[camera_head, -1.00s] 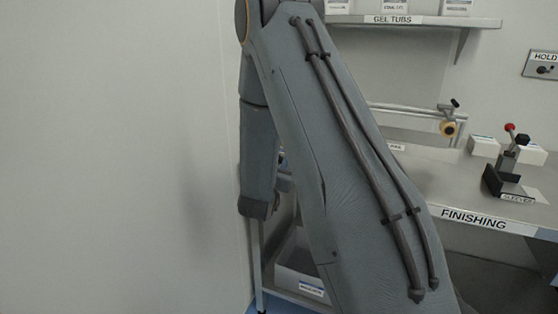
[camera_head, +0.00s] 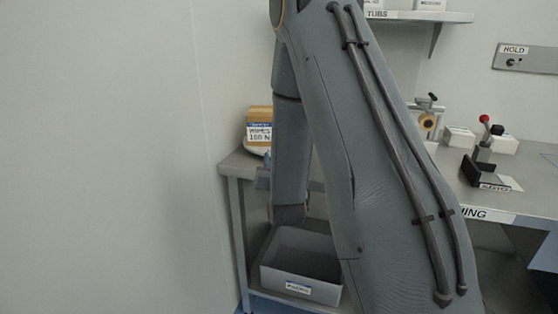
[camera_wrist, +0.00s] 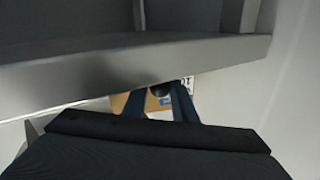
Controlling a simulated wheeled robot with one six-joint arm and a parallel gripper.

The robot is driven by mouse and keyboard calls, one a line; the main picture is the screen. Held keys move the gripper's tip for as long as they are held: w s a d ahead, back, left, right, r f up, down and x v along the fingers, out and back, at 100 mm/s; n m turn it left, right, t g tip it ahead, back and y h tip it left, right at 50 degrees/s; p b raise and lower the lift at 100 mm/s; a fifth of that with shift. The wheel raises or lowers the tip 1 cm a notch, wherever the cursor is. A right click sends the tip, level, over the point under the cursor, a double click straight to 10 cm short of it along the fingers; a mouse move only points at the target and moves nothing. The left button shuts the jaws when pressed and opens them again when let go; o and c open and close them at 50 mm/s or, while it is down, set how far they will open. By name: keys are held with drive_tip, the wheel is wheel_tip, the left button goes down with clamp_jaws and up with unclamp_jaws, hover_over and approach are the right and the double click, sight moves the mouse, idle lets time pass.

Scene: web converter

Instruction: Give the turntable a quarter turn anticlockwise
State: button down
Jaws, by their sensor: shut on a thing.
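A tan box labelled WIPES (camera_head: 259,130) stands on the left end of the bench, on what looks like the edge of a pale round plate (camera_head: 257,151), possibly the turntable. Most of that plate is hidden behind my arm. In the wrist view, my gripper's two dark blue fingers (camera_wrist: 160,101) close around a small black knob (camera_wrist: 160,89). Part of the tan box (camera_wrist: 119,102) and its label show behind them. In the head view my gripper is mostly hidden by my arm, at bench height beside the box. I cannot see how the knob joins the turntable.
The bench (camera_head: 234,166) has a metal edge, which crosses close above my fingers in the wrist view (camera_wrist: 100,77). A grey bin (camera_head: 300,270) sits on the lower shelf. A black fixture with a red knob (camera_head: 483,168) stands right. A plain wall (camera_head: 110,150) is at left.

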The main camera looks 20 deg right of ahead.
drive_tip(key=shift+w+a+r, duration=0.1)
drive_tip(key=c, duration=1.5)
unclamp_jaws()
drive_tip(key=shift+o, duration=0.2)
drive_tip(key=b+v, duration=0.1)
drive_tip(key=v, duration=0.7)
